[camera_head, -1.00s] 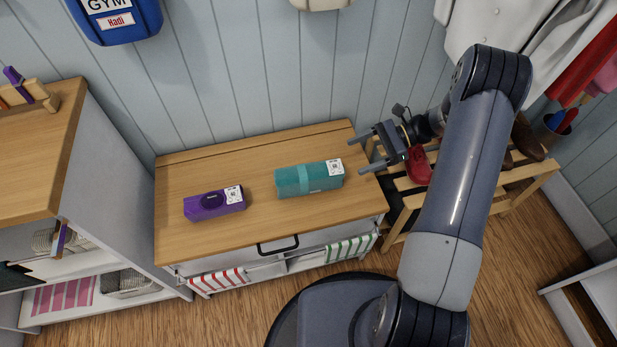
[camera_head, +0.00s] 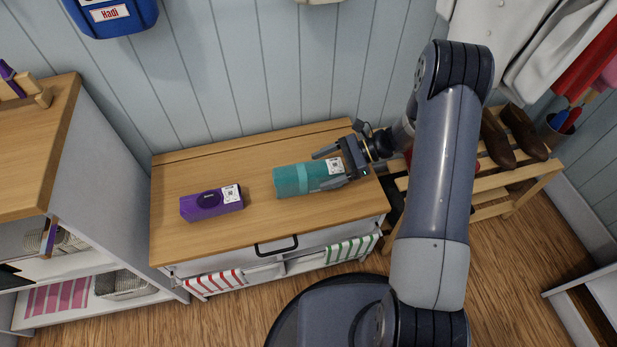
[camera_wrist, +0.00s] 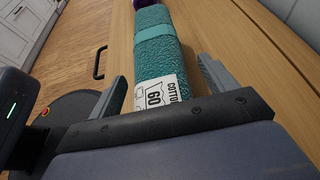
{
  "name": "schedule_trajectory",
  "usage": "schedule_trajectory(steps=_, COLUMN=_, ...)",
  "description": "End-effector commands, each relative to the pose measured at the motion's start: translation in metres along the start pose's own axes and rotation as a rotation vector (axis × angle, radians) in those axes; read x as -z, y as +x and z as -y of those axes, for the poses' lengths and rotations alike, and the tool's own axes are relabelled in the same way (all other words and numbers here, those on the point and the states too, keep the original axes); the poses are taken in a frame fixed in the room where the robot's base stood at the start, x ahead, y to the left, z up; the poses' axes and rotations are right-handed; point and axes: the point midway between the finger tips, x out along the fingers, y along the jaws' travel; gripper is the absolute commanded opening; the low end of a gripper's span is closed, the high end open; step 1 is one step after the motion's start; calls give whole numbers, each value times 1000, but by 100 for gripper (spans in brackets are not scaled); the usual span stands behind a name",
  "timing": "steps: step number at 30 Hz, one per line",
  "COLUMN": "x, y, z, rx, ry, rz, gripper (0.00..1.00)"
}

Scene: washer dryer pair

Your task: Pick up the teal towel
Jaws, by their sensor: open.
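The teal towel (camera_head: 292,180) lies rolled on the wooden top of the cabinet, with a lighter band around it and a white label at its right end. It also shows in the wrist view (camera_wrist: 157,50), running away from my gripper, with the label nearest. My gripper (camera_head: 331,168) is open at the towel's right end, one finger on the far side and one on the near side. In the wrist view the fingers flank the labelled end; I cannot tell whether they touch it.
A purple rolled towel (camera_head: 211,203) lies to the left on the same cabinet top (camera_head: 240,157). A shoe rack (camera_head: 510,190) with brown shoes stands to the right. A wooden-topped shelf unit (camera_head: 35,165) stands to the left. The wall rises behind.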

Motion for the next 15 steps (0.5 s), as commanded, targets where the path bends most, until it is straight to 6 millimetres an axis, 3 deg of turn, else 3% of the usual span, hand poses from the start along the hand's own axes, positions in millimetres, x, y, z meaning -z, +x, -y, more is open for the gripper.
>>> schedule_trajectory(steps=3, x=0, y=-1, z=0, rx=1, ry=0, rz=0, gripper=80)
schedule_trajectory(steps=15, x=0, y=-1, z=0, rx=0, ry=0, rz=0, gripper=47)
